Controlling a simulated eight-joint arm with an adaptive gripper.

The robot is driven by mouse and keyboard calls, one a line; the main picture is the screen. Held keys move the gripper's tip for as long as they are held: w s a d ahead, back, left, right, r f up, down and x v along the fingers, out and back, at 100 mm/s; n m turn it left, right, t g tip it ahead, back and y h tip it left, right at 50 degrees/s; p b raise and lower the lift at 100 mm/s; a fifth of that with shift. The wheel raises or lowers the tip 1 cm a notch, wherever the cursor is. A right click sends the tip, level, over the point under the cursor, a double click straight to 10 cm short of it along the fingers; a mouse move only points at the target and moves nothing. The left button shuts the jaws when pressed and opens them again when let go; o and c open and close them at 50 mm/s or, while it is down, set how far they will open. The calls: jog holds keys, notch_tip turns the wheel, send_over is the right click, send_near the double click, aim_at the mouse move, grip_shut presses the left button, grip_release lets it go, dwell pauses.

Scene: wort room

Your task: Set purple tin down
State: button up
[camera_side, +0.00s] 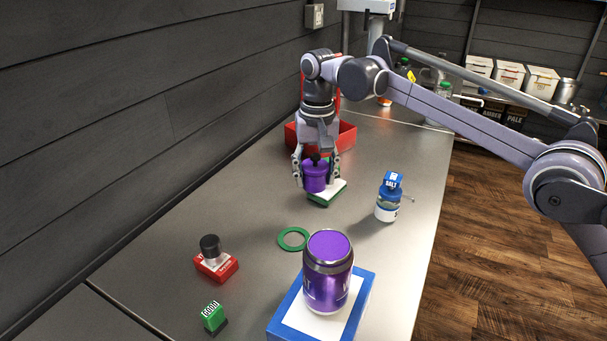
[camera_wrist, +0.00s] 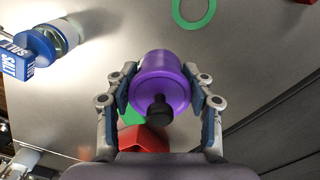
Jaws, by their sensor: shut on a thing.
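A small purple tin (camera_side: 314,178) with a black knob on top is upright between the fingers of my gripper (camera_side: 317,174). In the wrist view my gripper (camera_wrist: 162,92) is shut on the tin (camera_wrist: 164,75), with a finger against each side. In the side view the tin is in front of a low white-and-green block (camera_side: 329,195); I cannot tell whether it touches it. A larger purple jar (camera_side: 327,283) with a metal band stands on a white pad with a blue border (camera_side: 362,293) in the foreground.
A green ring (camera_side: 282,244) lies on the grey table, with a blue-and-white salt jar (camera_side: 387,209) to its right. A red bin (camera_side: 347,137) is behind my gripper.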

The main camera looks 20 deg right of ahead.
aim_at(314, 220)
notch_tip(314, 220, down, 9)
jog(key=shift+f, duration=0.1)
dwell(0.4)
jog(key=o, duration=1.5)
jog(key=shift+f, duration=0.1)
jog(key=shift+c, duration=0.2)
